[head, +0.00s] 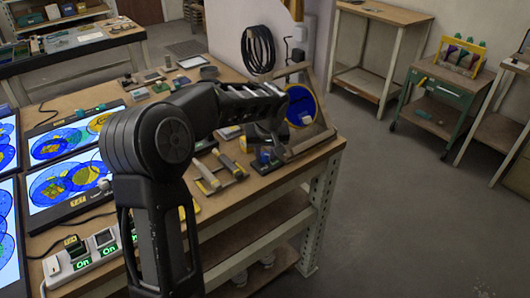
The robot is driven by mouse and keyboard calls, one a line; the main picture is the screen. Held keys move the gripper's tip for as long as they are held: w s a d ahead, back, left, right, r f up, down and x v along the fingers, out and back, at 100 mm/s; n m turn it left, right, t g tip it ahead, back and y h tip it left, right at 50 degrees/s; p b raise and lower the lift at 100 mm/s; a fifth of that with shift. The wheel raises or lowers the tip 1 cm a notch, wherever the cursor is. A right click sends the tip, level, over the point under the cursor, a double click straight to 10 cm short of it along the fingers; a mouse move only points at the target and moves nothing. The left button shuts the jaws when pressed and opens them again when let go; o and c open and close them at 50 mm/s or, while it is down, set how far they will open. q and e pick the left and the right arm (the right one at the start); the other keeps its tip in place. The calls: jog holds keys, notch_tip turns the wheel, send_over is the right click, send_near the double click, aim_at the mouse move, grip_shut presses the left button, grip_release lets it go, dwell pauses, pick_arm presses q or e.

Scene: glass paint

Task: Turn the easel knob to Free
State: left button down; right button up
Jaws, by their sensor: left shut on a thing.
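A wooden easel (318,137) stands at the right end of the workbench and holds a round blue glass disc (301,106) with a yellow rim. My left arm reaches across the bench from the lower left. My left gripper (266,148) points down at the front left foot of the easel. It is shut on a small part there, which looks like the easel knob; the fingers and wrist hide most of it. Any Free mark on the knob is too small to read. My right gripper is not in view.
Wooden-handled tools (222,167) lie left of the easel. Lit panels (62,145) with coloured patterns and a power strip (85,258) lie at the left. Small blocks and trays line the back of the bench (262,188). A green cart (443,92) stands across open floor.

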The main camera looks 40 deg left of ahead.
pick_arm(q)
jog(key=shift+m, duration=0.5)
jog(key=shift+a+r+m+t+h, duration=0.1)
jog(key=shift+m+t+h, duration=0.3)
jog(key=shift+m, duration=0.5)
jog(key=m+p, duration=0.1)
jog(key=m, duration=0.1)
jog(key=m+h, duration=0.1)
jog(key=m, duration=0.1)
jog(key=shift+s+a+t+h+p, duration=0.1)
jog(key=shift+t+h+p, duration=0.2)
jog(key=shift+p, duration=0.05)
jog(key=shift+m+h, duration=0.4)
jog(key=shift+m, duration=0.6)
jog(key=shift+a+m+h, duration=0.1)
jog(key=shift+m+h, duration=0.5)
jog(key=shift+m, duration=1)
jog(key=c, duration=1.1)
grip_release()
jog(key=shift+c, duration=0.2)
